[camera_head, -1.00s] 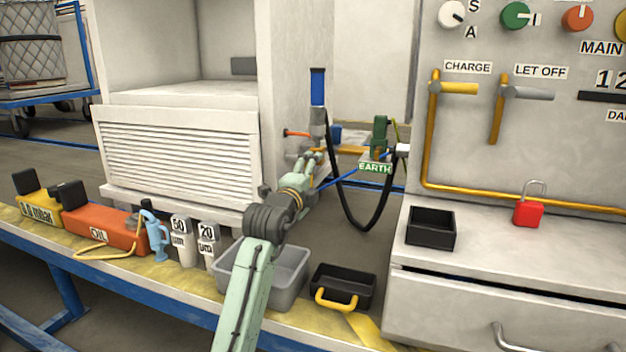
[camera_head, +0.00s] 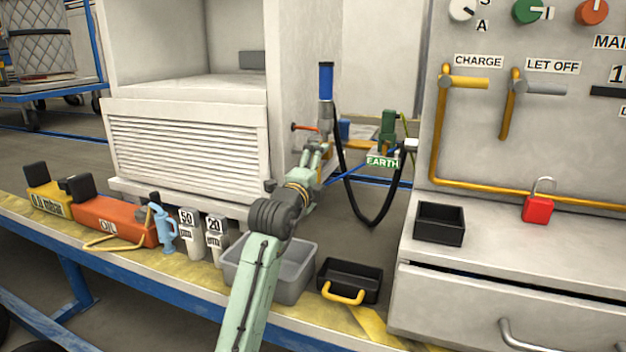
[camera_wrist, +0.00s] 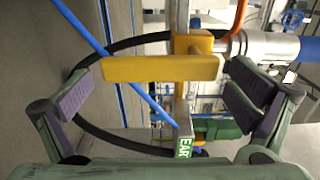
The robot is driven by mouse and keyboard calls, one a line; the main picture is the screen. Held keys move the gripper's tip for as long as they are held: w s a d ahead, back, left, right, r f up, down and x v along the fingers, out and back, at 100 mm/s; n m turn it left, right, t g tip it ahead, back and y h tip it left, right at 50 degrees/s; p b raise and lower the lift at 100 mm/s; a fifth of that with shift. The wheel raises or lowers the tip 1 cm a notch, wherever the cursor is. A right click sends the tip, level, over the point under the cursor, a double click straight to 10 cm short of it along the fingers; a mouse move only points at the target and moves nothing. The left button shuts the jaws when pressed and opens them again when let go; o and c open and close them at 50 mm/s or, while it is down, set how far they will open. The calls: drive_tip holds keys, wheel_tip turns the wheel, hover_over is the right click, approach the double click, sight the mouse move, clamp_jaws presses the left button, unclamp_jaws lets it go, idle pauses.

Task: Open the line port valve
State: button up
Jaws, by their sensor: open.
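A yellow lever handle (camera_wrist: 150,68) with a square hub sits on grey pipework in the wrist view. I take it for the line port valve; no label on it is readable. The lever lies across the middle of the view, between my fingers. In the head view my gripper (camera_head: 316,148) is at the pipework below the blue-topped cylinder (camera_head: 326,82) and hides most of the valve.
A black hose (camera_head: 350,195) loops right of my gripper, with a blue line (camera_wrist: 110,60) close to the fingers. The green EARTH label (camera_head: 383,162) and clamp are nearby. A grey bin (camera_head: 300,285) and black tray (camera_head: 366,284) stand below. The white cabinet (camera_head: 185,150) is left.

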drive_tip(key=v, duration=1.1)
drive_tip(key=shift+s, duration=0.2)
drive_tip(key=shift+a+r, duration=0.1)
